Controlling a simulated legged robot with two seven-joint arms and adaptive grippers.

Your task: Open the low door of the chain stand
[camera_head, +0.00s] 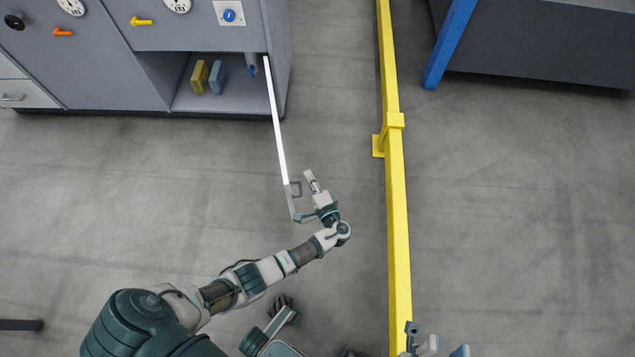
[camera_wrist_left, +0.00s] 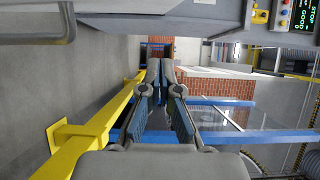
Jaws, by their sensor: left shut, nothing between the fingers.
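The low door (camera_head: 276,125) of the grey stand is swung wide open. In the head view it shows almost edge-on, as a long pale strip reaching out from the opening. Its handle (camera_head: 296,189) is on the right face near the free end. My left gripper (camera_head: 309,176) is shut and empty, just right of the handle and apart from it. In the left wrist view my gripper (camera_wrist_left: 161,88) points ahead, with a grey bar (camera_wrist_left: 68,22) at upper left that looks like the handle. My right gripper (camera_head: 428,344) is cut off at the bottom edge.
The open compartment (camera_head: 225,101) holds a yellow block (camera_head: 199,77) and a blue block (camera_head: 217,77). A yellow rail (camera_head: 397,200) runs along the floor right of my left arm. Bare floor (camera_head: 150,180) lies left of the door.

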